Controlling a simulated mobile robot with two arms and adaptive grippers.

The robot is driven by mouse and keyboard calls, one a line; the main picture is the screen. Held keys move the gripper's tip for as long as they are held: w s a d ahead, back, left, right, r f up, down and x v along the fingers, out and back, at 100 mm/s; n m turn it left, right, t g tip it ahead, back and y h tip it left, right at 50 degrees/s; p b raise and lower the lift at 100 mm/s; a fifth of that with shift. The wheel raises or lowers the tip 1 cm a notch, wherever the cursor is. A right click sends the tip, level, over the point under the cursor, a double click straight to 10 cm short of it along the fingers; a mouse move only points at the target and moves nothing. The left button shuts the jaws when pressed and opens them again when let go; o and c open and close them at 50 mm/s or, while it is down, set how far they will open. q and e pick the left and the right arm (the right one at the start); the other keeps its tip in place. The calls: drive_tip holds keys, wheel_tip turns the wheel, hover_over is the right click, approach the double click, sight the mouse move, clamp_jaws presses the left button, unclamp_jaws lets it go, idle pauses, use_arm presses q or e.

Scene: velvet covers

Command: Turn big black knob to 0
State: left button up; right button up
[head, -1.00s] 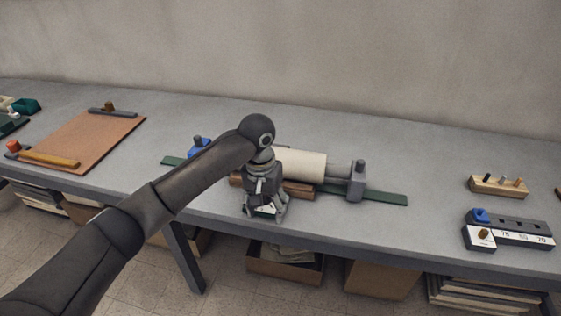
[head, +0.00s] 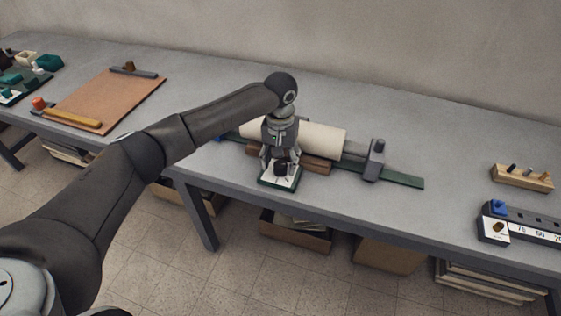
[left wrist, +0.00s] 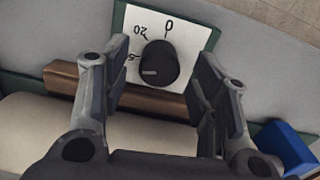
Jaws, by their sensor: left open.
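The big black knob (head: 281,168) stands on a white dial plate (head: 283,183) at the front of the bench. In the left wrist view the knob (left wrist: 158,64) shows with a pale mark low on its left side, not toward the 0 at the top of the white plate (left wrist: 190,35). A 20 is printed left of the 0, and a further figure is partly hidden. My left gripper (left wrist: 160,72) is open and pointing down, with a finger on either side of the knob and gaps between. My right gripper is out of view.
A pale roller (head: 320,137) lies behind the dial over a brown bar (head: 315,165), with a grey end block (head: 374,160) at right. A brown board (head: 105,98) lies left. A peg block (head: 523,178) and a numbered block (head: 525,224) stand right.

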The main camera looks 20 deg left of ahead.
use_arm(q)
drive_tip(key=shift+f, duration=0.55)
